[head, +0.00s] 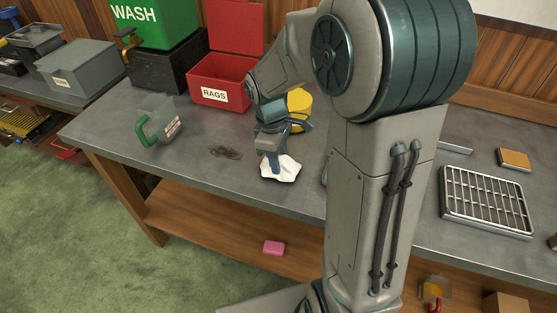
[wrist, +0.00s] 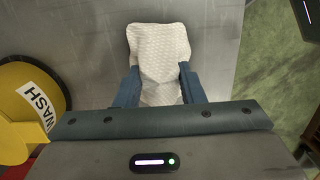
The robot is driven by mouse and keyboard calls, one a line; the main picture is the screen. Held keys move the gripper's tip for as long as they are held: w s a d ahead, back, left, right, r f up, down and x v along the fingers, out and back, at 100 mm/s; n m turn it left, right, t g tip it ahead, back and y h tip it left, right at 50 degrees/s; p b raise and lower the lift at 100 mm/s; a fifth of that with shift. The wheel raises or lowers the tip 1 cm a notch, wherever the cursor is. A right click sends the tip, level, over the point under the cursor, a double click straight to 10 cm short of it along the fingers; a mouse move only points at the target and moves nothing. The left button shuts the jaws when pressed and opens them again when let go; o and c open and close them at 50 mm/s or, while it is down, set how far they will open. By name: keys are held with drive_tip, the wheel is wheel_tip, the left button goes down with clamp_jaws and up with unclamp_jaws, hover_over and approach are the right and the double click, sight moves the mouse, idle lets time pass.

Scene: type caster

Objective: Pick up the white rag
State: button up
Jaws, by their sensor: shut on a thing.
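The white rag (head: 281,171) lies crumpled at the front part of the grey workbench top (head: 190,187). My gripper (head: 270,168) reaches down onto it from above and is shut on it. In the wrist view the rag (wrist: 159,52) shows a quilted texture, and my gripper (wrist: 160,90) has one blue finger on each side of it. The lower end of the rag is hidden behind the gripper body. I cannot tell whether the rag is clear of the bench.
A red bin labelled RAGS (head: 222,82) with its lid open stands behind. A yellow container (head: 299,104) is close behind my gripper; its WASH label shows in the wrist view (wrist: 38,104). A clear green-handled jug (head: 158,120) and a dark stain (head: 225,153) are left. A metal rack (head: 486,201) is right.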

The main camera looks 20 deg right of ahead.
sight(284, 159)
drive_tip(key=r, duration=0.4)
drive_tip(key=shift+s+d+r, duration=0.1)
drive_tip(key=shift+s+d, duration=0.25)
drive_tip(key=shift+d, duration=0.05)
drive_tip(key=s+d+r, duration=0.6)
drive_tip(key=s+d, duration=0.1)
drive_tip(key=s, duration=0.1)
drive_tip(key=shift+w, duration=0.1)
drive_tip(key=o, duration=0.4)
drive_tip(key=shift+c, duration=1.4)
